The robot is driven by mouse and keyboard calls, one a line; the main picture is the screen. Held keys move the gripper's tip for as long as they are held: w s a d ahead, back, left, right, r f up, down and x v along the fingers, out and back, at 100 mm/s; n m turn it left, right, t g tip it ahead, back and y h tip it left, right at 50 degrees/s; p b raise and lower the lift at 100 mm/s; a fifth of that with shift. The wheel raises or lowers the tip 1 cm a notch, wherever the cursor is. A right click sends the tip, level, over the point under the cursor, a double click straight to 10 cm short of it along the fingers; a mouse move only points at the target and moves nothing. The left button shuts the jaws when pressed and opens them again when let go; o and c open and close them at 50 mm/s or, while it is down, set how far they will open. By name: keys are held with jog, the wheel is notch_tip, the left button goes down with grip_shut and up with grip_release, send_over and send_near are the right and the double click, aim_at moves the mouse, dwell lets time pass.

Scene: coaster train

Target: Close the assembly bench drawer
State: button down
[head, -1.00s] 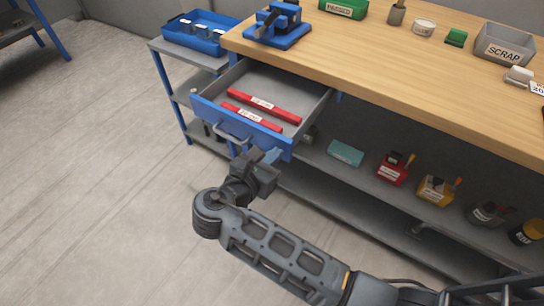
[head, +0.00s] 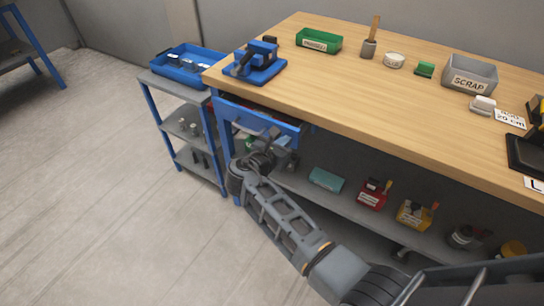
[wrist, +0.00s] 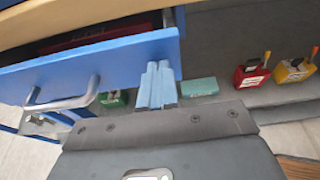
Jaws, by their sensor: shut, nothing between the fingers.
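The bench drawer's blue front (head: 236,114) stands a little out from under the wooden bench top, so the drawer is open by a small gap. The wrist view shows the blue front (wrist: 120,60) with its grey bar handle (wrist: 68,104), and part of a red item (wrist: 95,36) inside. My gripper (head: 274,138) is at the right part of the drawer front. Its blue fingers (wrist: 157,85) are shut together and empty, with the tips at the front's lower right edge. They look to be touching it, but exact contact is hard to tell.
The bench top (head: 360,95) carries a blue vise (head: 256,62), a green bin (head: 319,41) and a grey scrap bin (head: 470,74). The lower shelf holds a teal box (head: 326,180) and several containers. A grey side cart (head: 180,110) stands left. Floor in front is clear.

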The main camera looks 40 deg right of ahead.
aim_at(295, 130)
jog(key=d, duration=0.2)
jog(key=w+d, duration=0.1)
jog(key=d, duration=0.1)
jog(key=w+d, duration=0.1)
jog(key=d, duration=0.1)
jog(key=shift+d, duration=0.15)
jog(key=shift+w+d, duration=0.1)
jog(key=shift+d, duration=0.2)
